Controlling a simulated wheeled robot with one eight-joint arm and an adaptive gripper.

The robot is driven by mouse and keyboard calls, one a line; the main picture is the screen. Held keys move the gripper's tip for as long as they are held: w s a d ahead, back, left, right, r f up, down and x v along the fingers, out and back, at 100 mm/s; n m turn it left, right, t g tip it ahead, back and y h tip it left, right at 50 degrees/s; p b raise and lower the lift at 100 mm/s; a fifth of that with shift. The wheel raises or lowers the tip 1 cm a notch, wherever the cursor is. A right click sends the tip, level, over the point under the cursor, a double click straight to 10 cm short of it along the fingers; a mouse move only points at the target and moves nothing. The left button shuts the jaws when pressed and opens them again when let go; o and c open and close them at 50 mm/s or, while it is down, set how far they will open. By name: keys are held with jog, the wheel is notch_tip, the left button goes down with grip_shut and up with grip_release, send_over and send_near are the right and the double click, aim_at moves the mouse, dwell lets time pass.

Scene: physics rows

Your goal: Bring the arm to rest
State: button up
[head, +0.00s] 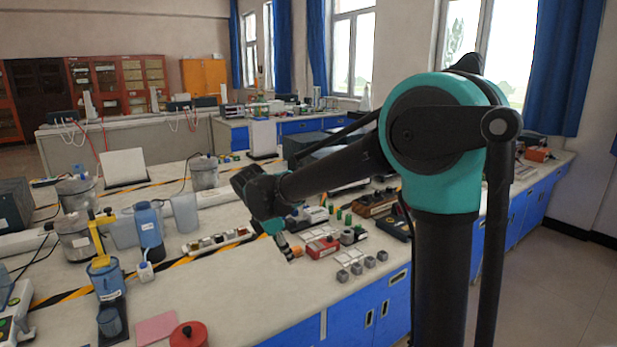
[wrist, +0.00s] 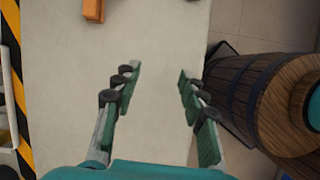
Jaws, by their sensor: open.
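My arm reaches from the right of the head view over the lab bench (head: 240,300). My gripper (head: 285,247) hangs low over the bench at the arm's far end, small and partly hidden by my wrist. In the wrist view my gripper (wrist: 160,72) has its two green-padded fingers spread apart. Only pale bench top shows between them, so it is empty. A small orange block (wrist: 93,10) lies beyond the fingertips, at the top of the wrist view.
A wooden barrel-like object (wrist: 285,105) stands close on the right in the wrist view, past the bench edge. Black-yellow tape (wrist: 15,80) runs along the left. A blue bottle (head: 148,230), a red pot (head: 188,335) and small grey cubes (head: 356,269) stand on the bench.

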jog(key=s+d+f+m+y, duration=0.1)
jog(key=s+d+f+m, duration=0.3)
jog(key=d+m, duration=0.3)
jog(key=s+d+f+m+t+y, duration=0.1)
jog(key=s+d+f+m, duration=0.2)
jog(key=s+d+m, duration=0.3)
jog(key=s+d+f+m+y, duration=0.1)
jog(key=s+d+f+m, duration=0.3)
jog(key=d+m, duration=0.5)
jog(key=s+d, duration=0.1)
jog(key=d, duration=0.2)
jog(key=shift+s+d+f+m+t, duration=0.2)
jog(key=shift+s+f+m+t, duration=0.1)
jog(key=shift+s+f+m, duration=0.1)
